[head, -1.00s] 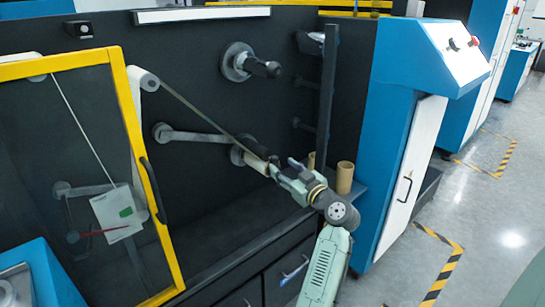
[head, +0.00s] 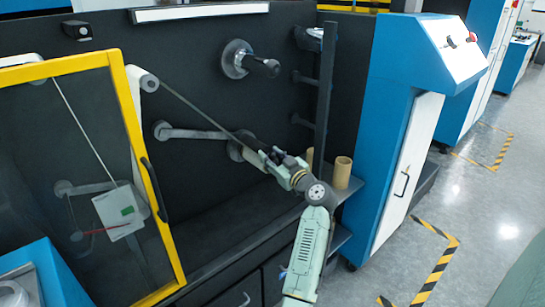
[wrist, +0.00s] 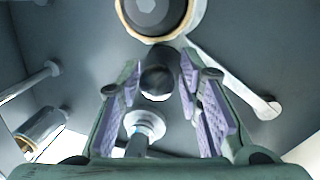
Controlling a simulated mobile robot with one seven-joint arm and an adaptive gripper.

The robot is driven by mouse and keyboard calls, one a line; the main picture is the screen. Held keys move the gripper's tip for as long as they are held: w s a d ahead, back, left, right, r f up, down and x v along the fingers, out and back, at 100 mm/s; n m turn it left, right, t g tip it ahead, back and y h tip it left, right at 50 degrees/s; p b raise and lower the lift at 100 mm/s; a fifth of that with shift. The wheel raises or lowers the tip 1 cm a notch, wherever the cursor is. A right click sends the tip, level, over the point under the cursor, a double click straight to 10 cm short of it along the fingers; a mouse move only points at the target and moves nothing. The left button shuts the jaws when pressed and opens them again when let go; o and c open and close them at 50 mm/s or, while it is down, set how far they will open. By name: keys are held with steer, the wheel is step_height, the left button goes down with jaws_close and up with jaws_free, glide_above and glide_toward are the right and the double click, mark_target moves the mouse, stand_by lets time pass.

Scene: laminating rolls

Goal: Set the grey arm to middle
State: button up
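A grey arm (head: 190,133) runs sideways on the dark machine panel in the head view, from a round pivot at its left to a roll (head: 238,148) at its right. In the wrist view, what looks like the same arm (wrist: 240,82) slants down right from the roll (wrist: 155,12). My gripper (head: 266,152) is in front of the roll's right end and partly hides it. In the wrist view my gripper (wrist: 160,85) is open. A dark round knob (wrist: 157,83) shows between its fingers; I cannot tell whether they touch it.
A spindle with a black handle (head: 262,67) sticks out above my gripper. A dark upright post (head: 325,90) with pegs and a cardboard tube (head: 343,172) on a ledge stand to the right. A yellow-framed door (head: 130,130) is at the left.

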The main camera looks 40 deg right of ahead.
steer(key=shift+f, duration=0.1)
jaws_close()
stand_by(0.3)
steer(key=shift+d, duration=0.1)
steer(key=shift+d+r+b, duration=0.15)
steer(key=shift+r+b, duration=0.1)
steer(key=shift+b, duration=0.5)
step_height(320, 180, up, 10)
steer(key=d+n+b, duration=0.1)
steer(key=n+b, duration=0.3)
steer(key=b, duration=0.3)
steer(key=shift+d+n+t, duration=0.3)
steer(key=shift+t, duration=0.1)
steer(key=shift+r, duration=0.1)
steer(key=shift+o, duration=2.2)
jaws_free()
